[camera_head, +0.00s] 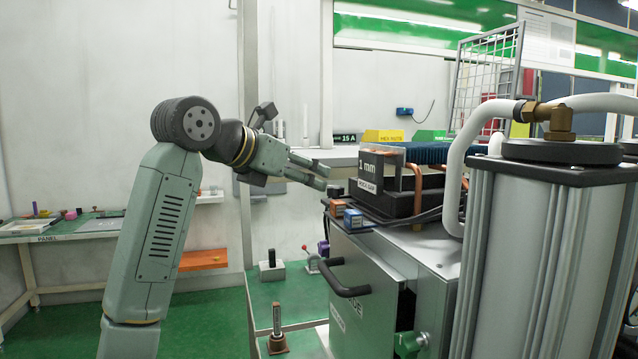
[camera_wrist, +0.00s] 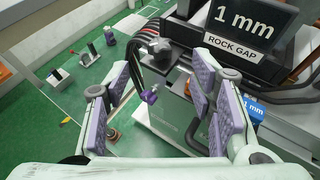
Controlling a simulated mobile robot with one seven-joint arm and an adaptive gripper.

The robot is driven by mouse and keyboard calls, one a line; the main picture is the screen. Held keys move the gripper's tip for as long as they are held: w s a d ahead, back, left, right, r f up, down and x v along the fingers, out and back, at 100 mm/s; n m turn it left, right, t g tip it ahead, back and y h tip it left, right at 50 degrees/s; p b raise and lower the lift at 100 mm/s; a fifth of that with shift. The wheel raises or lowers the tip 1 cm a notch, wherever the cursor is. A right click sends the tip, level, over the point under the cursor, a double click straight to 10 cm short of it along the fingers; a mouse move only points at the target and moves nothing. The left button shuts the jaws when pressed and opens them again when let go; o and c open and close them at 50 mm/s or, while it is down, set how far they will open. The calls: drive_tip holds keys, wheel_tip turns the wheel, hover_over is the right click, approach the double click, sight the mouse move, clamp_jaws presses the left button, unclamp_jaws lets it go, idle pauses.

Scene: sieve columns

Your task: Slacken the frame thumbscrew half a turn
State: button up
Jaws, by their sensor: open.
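No part is labelled as the frame thumbscrew, so I cannot tell for certain which it is. A small purple knob (camera_wrist: 150,96) shows between my fingers in the wrist view, below a grey round-topped fitting (camera_wrist: 160,48) on a bracket. My gripper (camera_head: 322,177) is open and empty, left of the "1 mm" block and above the purple knob. Its purple-padded fingers frame the wrist view (camera_wrist: 163,85), touching neither knob.
The grey cabinet (camera_head: 365,265) has a black handle (camera_head: 345,280) sticking out. A large metal cylinder (camera_head: 545,260) stands at right. Cables run beside the fitting. Several small items stand on the green floor.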

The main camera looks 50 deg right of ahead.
sight(332, 187)
drive_tip(key=p+x, duration=0.2)
drive_tip(key=x, duration=0.5)
drive_tip(key=shift+d, duration=0.35)
drive_tip(key=shift+d+f, duration=0.35)
drive_tip(key=shift+d, duration=0.2)
drive_tip(key=shift+c, duration=0.2)
drive_tip(key=c, duration=1.1)
